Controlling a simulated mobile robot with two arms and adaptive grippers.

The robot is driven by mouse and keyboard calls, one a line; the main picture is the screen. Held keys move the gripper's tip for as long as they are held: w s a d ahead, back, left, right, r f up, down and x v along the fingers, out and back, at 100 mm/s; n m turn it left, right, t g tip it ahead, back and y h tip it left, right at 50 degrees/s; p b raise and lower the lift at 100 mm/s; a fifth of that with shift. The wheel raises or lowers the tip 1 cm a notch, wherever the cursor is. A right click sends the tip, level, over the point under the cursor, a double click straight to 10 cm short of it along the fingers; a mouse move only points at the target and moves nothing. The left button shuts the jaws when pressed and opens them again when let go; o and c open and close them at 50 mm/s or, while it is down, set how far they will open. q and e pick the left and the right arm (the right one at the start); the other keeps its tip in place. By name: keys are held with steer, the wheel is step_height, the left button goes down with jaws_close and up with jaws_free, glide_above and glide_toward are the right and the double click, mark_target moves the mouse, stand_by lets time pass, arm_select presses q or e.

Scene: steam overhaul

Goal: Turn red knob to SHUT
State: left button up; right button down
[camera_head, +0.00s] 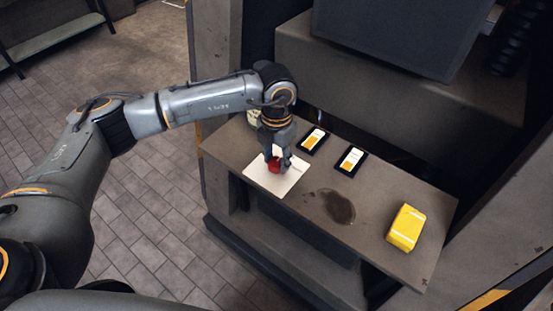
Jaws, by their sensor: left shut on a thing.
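The red knob (274,165) sits on a pale square plate (284,186) at the left end of the brown bench. My left gripper (277,162) points down over the plate, with its fingers shut around the knob. The fingers hide part of the knob. I cannot read any SHUT mark or tell the knob's angle at this size. My right gripper is not in view.
Two black-framed cards (351,161) lie behind the plate. A pale container (253,118) stands partly hidden behind my gripper. A yellow box (406,227) sits on the bench's right part. A dark stain (338,207) marks the bench (375,210). Large machinery rises behind.

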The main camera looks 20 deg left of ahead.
mark_target(277, 161)
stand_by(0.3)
arm_select(q)
steer(key=o, duration=1.2)
steer(key=shift+r, duration=0.1)
step_height(277, 161, up, 12)
steer(key=shift+f, duration=0.1)
